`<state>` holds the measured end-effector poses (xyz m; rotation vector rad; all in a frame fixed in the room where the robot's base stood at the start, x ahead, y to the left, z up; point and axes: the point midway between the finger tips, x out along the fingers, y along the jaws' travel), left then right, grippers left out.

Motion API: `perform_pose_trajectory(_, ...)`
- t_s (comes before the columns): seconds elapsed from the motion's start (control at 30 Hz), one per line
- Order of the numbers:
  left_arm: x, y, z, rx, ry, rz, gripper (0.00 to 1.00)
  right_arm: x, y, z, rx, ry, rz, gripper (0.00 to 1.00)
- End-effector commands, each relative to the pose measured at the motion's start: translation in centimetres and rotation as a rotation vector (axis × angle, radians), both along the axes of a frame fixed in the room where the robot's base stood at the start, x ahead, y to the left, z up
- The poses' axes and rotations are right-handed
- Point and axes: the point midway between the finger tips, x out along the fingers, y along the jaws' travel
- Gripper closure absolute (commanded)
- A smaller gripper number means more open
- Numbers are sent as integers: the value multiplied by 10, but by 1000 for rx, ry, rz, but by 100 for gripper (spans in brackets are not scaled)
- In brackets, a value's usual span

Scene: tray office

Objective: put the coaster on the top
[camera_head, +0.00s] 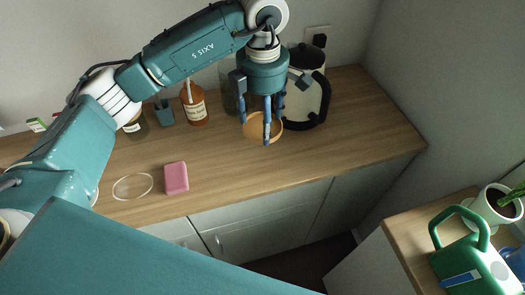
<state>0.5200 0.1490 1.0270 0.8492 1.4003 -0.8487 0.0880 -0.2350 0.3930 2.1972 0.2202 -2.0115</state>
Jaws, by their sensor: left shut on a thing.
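The coaster (255,132) is a round, tan, wood-coloured disc in the middle of the head view. My left gripper (265,128) points down over the counter and is shut on the coaster, its dark blue fingers covering part of it. The coaster shows over the rear part of the wooden counter top (225,165), in front of the kettle; whether it touches the wood, I cannot tell. My right gripper is not in view.
A cream and black kettle (308,100) stands close right of the gripper. An amber bottle (195,108) and a small blue-grey holder (165,117) stand left. A pink block (176,178) and a clear round dish (132,186) lie front left. A green watering can (470,262) stands lower right. The counter's right end is clear.

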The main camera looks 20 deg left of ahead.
Motion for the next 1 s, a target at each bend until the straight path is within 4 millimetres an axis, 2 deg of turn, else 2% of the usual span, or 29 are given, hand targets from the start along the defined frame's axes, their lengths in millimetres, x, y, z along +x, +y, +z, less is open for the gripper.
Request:
perform_pose_trajectory(0.03, -2, 1, -12, 2, 8, -1, 56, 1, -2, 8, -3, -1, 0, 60)
perform_pose_trajectory(0.2, -2, 1, -55, 1, 6, -1, 56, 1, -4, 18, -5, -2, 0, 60)
perform_pose_trajectory(0.3, -1, 0, -73, 1, 3, -1, 56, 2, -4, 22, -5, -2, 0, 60)
perform_pose_trajectory(0.57, -1, 0, -95, 0, 2, -2, 56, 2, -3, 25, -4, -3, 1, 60)
perform_pose_trajectory(0.8, -1, 1, -128, 1, 3, -1, 56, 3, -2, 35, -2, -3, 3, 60)
perform_pose_trajectory(1.0, 0, 0, -131, 0, -1, -2, 56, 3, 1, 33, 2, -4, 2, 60)
